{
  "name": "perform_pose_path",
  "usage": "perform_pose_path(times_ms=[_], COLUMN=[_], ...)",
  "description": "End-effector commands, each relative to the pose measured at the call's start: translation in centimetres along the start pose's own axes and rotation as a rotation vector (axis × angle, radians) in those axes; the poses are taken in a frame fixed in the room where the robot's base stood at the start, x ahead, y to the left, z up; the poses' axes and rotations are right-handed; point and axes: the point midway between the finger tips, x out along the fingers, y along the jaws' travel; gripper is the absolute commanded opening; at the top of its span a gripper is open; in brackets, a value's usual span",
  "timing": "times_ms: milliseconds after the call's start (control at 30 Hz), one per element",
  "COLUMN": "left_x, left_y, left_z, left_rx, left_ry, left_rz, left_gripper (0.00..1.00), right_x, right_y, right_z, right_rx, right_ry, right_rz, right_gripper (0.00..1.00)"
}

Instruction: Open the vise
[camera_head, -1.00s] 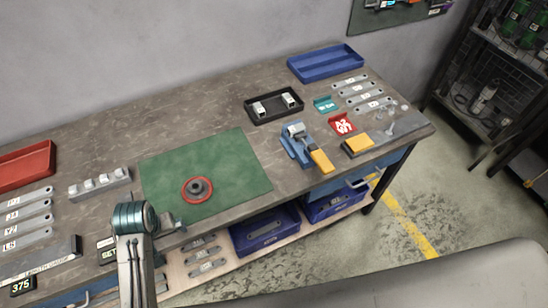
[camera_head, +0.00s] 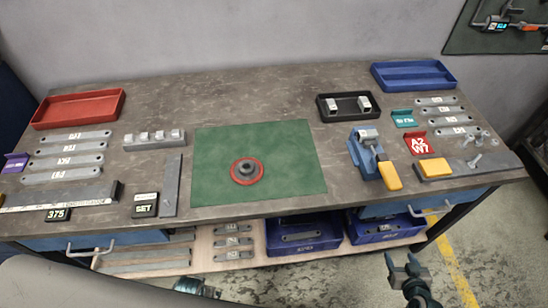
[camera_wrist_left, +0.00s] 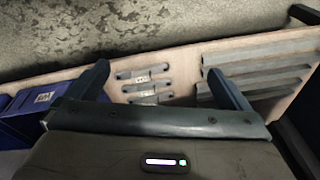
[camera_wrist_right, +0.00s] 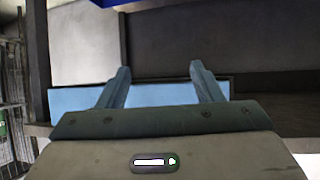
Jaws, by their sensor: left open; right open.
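The vise (camera_head: 362,152) is small and blue with a grey metal jaw block on top. It sits on the right part of the bench, and its yellow-orange handle (camera_head: 390,177) points toward the front edge. I cannot tell its jaw gap at this size. My right gripper (camera_head: 402,268) is open and empty, in front of the bench and below the vise. Its two spread fingers also show in the right wrist view (camera_wrist_right: 163,82), with nothing between them. My left gripper is open and empty in the left wrist view (camera_wrist_left: 162,88), near the lower shelf; neither wrist view shows the vise.
A green mat (camera_head: 215,170) with a red-rimmed round part (camera_head: 246,171) lies left of the vise. Blue bins (camera_head: 300,240) sit on the lower shelf.

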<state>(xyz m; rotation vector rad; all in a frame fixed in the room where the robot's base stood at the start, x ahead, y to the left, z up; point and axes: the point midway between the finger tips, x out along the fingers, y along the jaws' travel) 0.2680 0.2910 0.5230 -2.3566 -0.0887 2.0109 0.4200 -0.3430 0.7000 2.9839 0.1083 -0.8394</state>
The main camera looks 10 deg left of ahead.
Motion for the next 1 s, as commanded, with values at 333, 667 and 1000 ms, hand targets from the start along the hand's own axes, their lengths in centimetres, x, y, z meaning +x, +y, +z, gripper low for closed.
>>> perform_pose_path(times_ms=[333,667,1000], left_x=[13.7,14.8,13.2], left_y=[-0.8,-1.1,-1.2], left_z=[16.9,21.2,20.9], left_rx=[0.033,0.041,0.04], left_ry=[-0.052,-0.056,-0.057], left_rz=[-0.001,-0.002,-0.002], left_gripper=[1.0,1.0,1.0], right_x=[-5.5,-8.1,-3.5], right_y=[-4.5,-6.2,-7.3], right_z=[-18.2,-22.9,-25.8], right_rx=[-0.032,-0.034,-0.03], right_ry=[0.449,0.553,0.552], right_rz=[-0.152,-0.198,-0.197], right_gripper=[0.6,0.6,0.6])
